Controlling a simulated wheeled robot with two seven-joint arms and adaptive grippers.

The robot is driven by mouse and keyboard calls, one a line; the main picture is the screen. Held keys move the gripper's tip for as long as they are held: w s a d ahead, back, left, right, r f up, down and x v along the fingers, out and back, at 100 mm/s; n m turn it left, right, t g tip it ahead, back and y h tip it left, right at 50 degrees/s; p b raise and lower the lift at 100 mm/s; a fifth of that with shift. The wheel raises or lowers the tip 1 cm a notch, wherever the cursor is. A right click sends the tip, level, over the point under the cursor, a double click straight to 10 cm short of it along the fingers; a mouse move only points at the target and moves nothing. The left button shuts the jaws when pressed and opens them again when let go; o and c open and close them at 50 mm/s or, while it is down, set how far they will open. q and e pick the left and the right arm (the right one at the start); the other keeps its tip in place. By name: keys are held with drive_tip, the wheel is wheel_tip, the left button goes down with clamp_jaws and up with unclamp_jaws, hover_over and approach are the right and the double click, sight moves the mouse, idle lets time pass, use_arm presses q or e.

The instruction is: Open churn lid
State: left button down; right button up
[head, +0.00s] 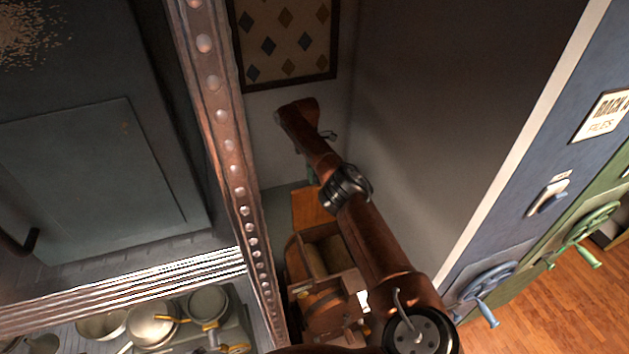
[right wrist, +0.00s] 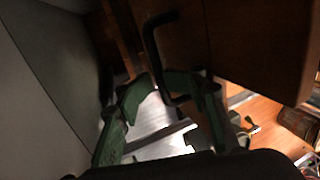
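A wooden churn (head: 298,262) stands low in the middle of the head view, partly behind my right arm. Its box-like top shows a hollow. An orange-brown board (head: 308,207) rises at its far side; I cannot tell for sure that it is the lid. A brown wooden panel (right wrist: 255,45) fills the upper right there. My left gripper is not seen.
A riveted metal post (head: 224,125) stands close left of the churn. Left of it are a dark cabinet (head: 95,180) and several pots (head: 152,325). Space around the arm is narrow.

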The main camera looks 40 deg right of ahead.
drive_tip(key=shift+f, duration=0.15)
wheel_tip(320, 180, up, 10)
idle(0.9)
drive_tip(key=shift+r, duration=0.25)
